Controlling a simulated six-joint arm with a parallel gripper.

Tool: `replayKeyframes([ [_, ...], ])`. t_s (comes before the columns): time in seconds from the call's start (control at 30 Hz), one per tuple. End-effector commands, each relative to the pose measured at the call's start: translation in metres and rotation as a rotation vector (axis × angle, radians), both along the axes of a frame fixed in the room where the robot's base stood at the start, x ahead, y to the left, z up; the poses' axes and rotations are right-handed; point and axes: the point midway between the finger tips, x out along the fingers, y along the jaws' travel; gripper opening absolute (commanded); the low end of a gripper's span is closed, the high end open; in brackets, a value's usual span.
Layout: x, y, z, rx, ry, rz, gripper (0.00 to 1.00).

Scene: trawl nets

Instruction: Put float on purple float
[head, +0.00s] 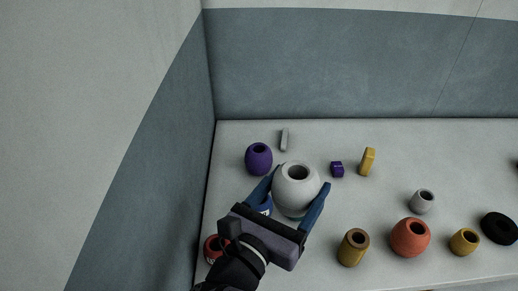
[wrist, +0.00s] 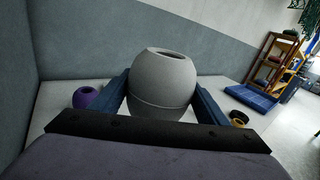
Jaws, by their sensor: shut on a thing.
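A large white-grey float (head: 296,186) with a hole in its top is held upright between the blue fingers of my gripper (head: 297,192). It also fills the middle of the wrist view (wrist: 161,88), with a finger on each side. My gripper is shut on it. The purple float (head: 259,158) stands on the table behind and to the left of the held float, apart from it. In the wrist view the purple float (wrist: 85,97) shows small at the left, outside the left finger. Its hole faces up.
An orange float (head: 410,239), a brown float (head: 353,248), a yellow float (head: 464,241) and a small grey float (head: 422,201) stand at the right. A black ring (head: 499,228) lies beyond. A purple block (head: 337,169), yellow piece (head: 368,161) and grey bar (head: 284,139) lie behind. A red item (head: 213,249) is front left.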

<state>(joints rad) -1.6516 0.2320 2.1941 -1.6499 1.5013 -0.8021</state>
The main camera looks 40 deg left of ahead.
Motion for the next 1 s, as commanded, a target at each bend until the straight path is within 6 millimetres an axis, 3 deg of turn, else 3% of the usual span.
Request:
replayKeyframes([
  [0.2,0.000,0.000,0.036,0.007,-0.001,0.000,0.43],
  [0.47,0.016,0.043,0.031,0.001,-0.002,0.047,0.43],
  [0.77,0.045,0.108,0.029,0.001,-0.001,0.131,0.43],
  [1.0,0.094,0.183,0.030,0.002,-0.002,0.244,0.43],
])
